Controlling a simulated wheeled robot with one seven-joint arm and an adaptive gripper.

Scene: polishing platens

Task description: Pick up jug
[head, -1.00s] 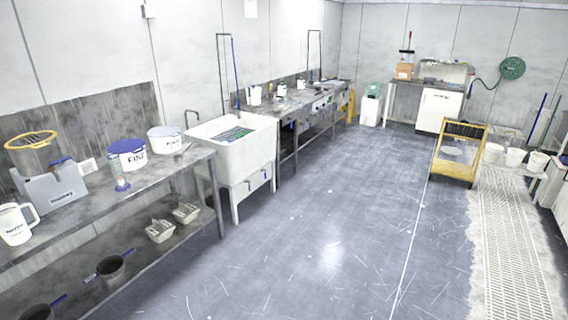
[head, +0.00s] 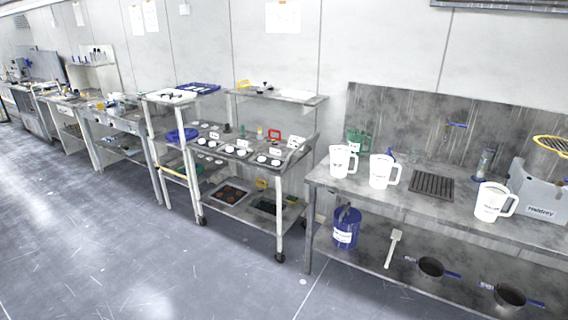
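Several white jugs with handles stand upright on the metal bench at the right of the head view. One jug (head: 342,161) is near the bench's left end. A second jug (head: 381,171) is just right of it. A third jug (head: 491,201) stands farther right, past a dark grate and beside a grey box. A green jug-like vessel (head: 357,141) is behind the first two. I cannot tell which jug the task means. My gripper is not in view.
The metal bench (head: 450,221) has a lower shelf with a blue canister (head: 345,228), a white scoop (head: 393,248) and dark pans (head: 431,267). A wheeled cart (head: 238,205) stands left of the bench. The floor (head: 130,240) in front is clear.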

